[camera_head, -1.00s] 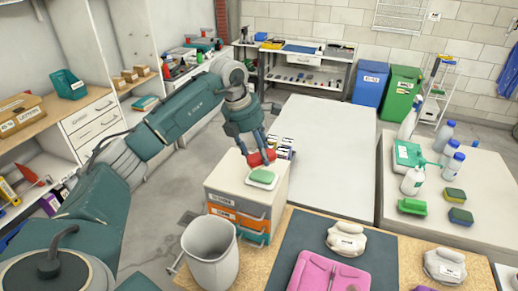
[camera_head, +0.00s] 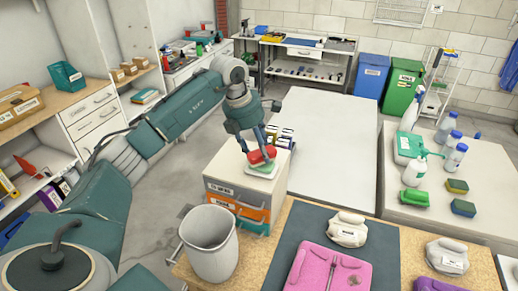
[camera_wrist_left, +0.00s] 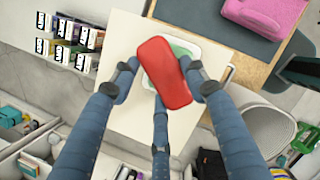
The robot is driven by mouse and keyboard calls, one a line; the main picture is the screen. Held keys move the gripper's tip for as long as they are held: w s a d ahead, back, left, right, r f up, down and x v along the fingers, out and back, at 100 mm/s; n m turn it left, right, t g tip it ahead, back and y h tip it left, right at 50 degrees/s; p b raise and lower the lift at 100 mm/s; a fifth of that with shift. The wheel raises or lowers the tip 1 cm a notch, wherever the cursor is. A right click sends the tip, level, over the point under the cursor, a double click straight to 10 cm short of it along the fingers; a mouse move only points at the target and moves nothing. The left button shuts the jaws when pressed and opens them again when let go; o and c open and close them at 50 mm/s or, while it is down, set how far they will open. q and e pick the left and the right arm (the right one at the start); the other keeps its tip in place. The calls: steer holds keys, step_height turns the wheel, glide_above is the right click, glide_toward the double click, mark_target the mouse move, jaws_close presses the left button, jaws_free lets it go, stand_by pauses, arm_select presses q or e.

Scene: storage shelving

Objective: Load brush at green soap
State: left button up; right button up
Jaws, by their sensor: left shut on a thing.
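My left gripper (camera_head: 258,148) is shut on a red-backed brush (camera_head: 262,155) just above the drawer cabinet. In the left wrist view its fingers (camera_wrist_left: 163,84) close around the red brush (camera_wrist_left: 164,72), whose bristles are hidden beneath. The green soap (camera_head: 263,168) lies on a white dish (camera_head: 262,174) on the cabinet top, directly under the brush. The brush covers much of the soap; a green edge (camera_wrist_left: 182,51) shows beside it in the wrist view. I cannot tell whether brush and soap touch.
Several small boxes (camera_head: 285,137) stand behind the soap. A side table (camera_head: 400,208) with bottles and sponges is at right.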

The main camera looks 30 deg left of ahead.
mark_target(259, 150)
arm_select(q)
steer(key=shift+f, duration=0.1)
steer(key=shift+f+b, duration=0.35)
steer(key=shift+f, duration=0.05)
stand_by(0.4)
stand_by(1.0)
steer(key=shift+r+p, duration=2.7)
steer(key=shift+r, duration=0.85)
steer(key=shift+f, duration=0.1)
